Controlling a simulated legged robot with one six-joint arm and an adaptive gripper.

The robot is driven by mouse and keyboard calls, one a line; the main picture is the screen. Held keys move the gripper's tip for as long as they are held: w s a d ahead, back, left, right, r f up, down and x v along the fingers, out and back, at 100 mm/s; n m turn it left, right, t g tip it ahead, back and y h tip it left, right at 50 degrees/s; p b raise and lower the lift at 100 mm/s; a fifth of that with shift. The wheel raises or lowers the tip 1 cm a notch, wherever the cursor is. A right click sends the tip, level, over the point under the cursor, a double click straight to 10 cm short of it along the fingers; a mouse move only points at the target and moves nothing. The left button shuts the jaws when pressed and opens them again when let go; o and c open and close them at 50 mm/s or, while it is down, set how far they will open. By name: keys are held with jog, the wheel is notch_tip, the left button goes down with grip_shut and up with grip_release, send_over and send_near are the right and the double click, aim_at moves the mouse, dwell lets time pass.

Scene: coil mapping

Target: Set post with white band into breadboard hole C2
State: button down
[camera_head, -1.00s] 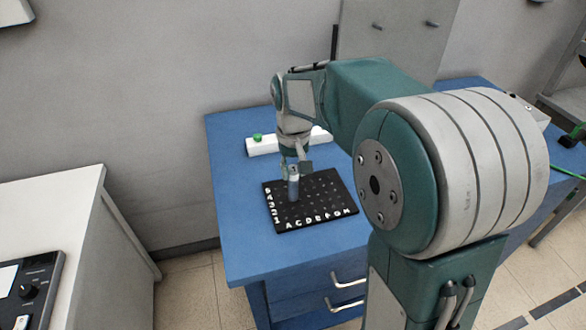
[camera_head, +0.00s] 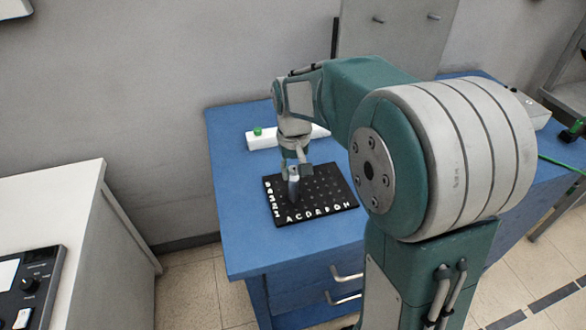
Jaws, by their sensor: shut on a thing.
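The black breadboard (camera_head: 338,204) lies on the blue bench, with white letters along its front edge and white marks along its left edge. My gripper (camera_head: 296,172) points down over the board's left part and is shut on a slim post (camera_head: 293,188). The post looks dark, with a pale part near the fingers, and stands roughly upright. Its lower end is at or just above the board; I cannot tell whether it is in a hole, or which hole it is over. The individual hole labels are too small to read surely.
A white strip with a green knob (camera_head: 258,132) lies behind the board on the blue bench (camera_head: 245,245). A white cabinet (camera_head: 75,205) stands at left with a dark control panel (camera_head: 28,290). The bench left of the board is clear. My arm hides much of the right side.

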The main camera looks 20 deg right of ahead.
jog(key=shift+f, duration=0.45)
dwell(0.7)
jog(key=m, duration=0.5)
jog(key=shift+s, duration=0.1)
jog(key=shift+c, duration=1.8)
grip_release()
notch_tip(320, 180, up, 12)
jog(key=s+f+n+t, duration=0.3)
jog(key=s+n+t, duration=0.2)
jog(key=s, duration=1.5)
jog(key=shift+s+t, duration=0.3)
jog(key=shift+s, duration=0.05)
